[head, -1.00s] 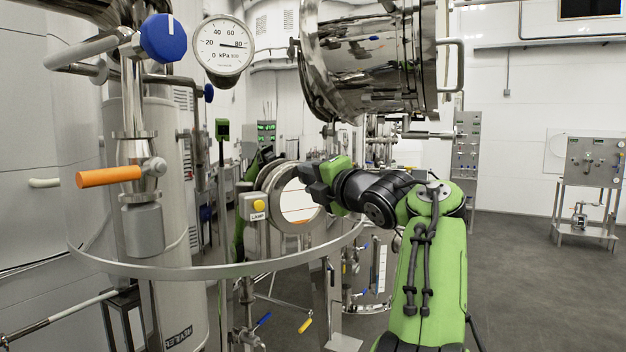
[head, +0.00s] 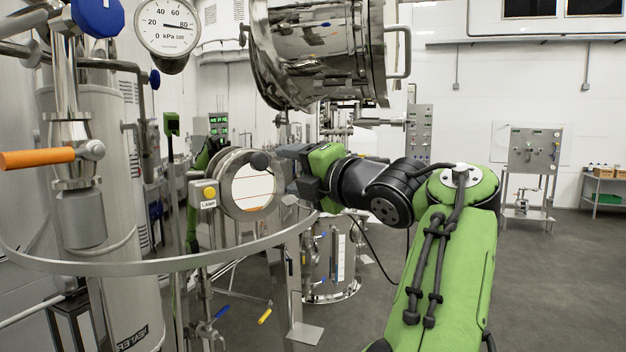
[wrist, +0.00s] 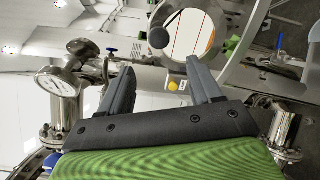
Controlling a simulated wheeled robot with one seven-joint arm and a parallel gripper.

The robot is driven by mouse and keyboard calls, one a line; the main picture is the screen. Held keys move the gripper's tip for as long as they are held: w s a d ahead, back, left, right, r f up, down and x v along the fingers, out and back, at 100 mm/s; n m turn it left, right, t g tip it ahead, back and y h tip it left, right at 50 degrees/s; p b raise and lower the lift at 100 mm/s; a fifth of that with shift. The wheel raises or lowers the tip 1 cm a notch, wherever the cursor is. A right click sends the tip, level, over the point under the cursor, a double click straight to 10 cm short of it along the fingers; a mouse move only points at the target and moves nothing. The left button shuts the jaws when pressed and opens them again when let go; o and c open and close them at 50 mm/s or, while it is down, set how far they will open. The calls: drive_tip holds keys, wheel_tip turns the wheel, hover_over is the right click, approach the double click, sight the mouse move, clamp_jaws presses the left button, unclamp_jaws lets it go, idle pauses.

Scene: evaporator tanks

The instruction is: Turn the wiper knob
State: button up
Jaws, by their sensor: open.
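The wiper knob appears to be the small black round knob (head: 260,160) at the upper edge of the round sight glass (head: 252,188). In the wrist view the black knob (wrist: 158,38) stands before the glass (wrist: 190,36), beyond the fingertips and roughly between their lines. My gripper (head: 287,170) is just right of the glass in the head view, its fingers pointing left toward the knob. In the wrist view my gripper (wrist: 160,68) has its two fingers spread and nothing between them. The knob looks apart from both fingers.
A lamp box (head: 203,194) with a yellow button sits left of the glass. A curved metal rail (head: 150,264) runs in front. A steel vessel (head: 318,52) hangs above my arm. A pressure gauge (head: 167,25) and an orange handle (head: 38,158) are at left. Open floor lies right.

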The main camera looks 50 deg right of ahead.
drive_tip(key=shift+s+a+p, duration=0.15)
drive_tip(key=shift+s+p, duration=0.7)
drive_tip(key=shift+s, duration=0.1)
drive_tip(key=shift+s+a+p, duration=0.2)
drive_tip(key=shift+s+p, duration=0.7)
drive_tip(key=shift+s+a+p, duration=0.15)
drive_tip(key=shift+s+p, duration=0.7)
drive_tip(key=shift+s, duration=0.1)
